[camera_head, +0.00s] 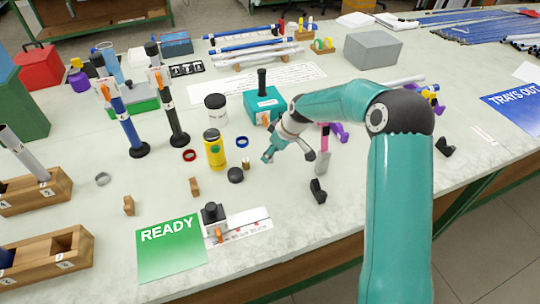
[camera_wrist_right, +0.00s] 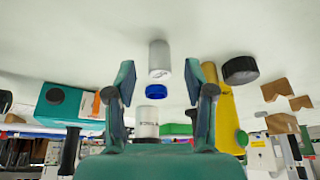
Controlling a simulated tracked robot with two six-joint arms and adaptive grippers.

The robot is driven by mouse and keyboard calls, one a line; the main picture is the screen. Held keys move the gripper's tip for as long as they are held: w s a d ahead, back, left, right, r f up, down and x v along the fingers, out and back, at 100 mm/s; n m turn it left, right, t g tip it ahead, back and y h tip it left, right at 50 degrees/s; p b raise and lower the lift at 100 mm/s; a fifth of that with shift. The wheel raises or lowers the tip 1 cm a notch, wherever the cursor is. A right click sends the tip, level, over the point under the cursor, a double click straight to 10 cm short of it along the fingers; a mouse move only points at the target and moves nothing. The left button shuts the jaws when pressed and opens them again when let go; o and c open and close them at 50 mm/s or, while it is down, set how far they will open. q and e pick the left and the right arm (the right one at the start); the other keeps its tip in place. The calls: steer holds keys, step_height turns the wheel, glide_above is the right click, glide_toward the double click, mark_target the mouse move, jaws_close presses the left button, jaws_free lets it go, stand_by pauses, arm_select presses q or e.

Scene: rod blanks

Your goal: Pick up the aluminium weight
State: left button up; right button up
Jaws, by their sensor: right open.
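A plain light grey cylinder, which looks like the aluminium weight (camera_wrist_right: 160,60), shows in the right wrist view. It lies in line with the gap between the fingers of my right gripper (camera_wrist_right: 160,80), and I see no finger touching it. In the head view I cannot make out the weight; my gripper may hide it. There, my right gripper (camera_head: 288,156) is low over the table, right of a blue ring (camera_head: 242,142). Its fingers are apart with nothing held. My left gripper is not in view.
The front right table is mostly clear.

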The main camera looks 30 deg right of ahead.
steer(key=shift+x, duration=1.1)
jaws_close()
steer(key=shift+r, duration=0.1)
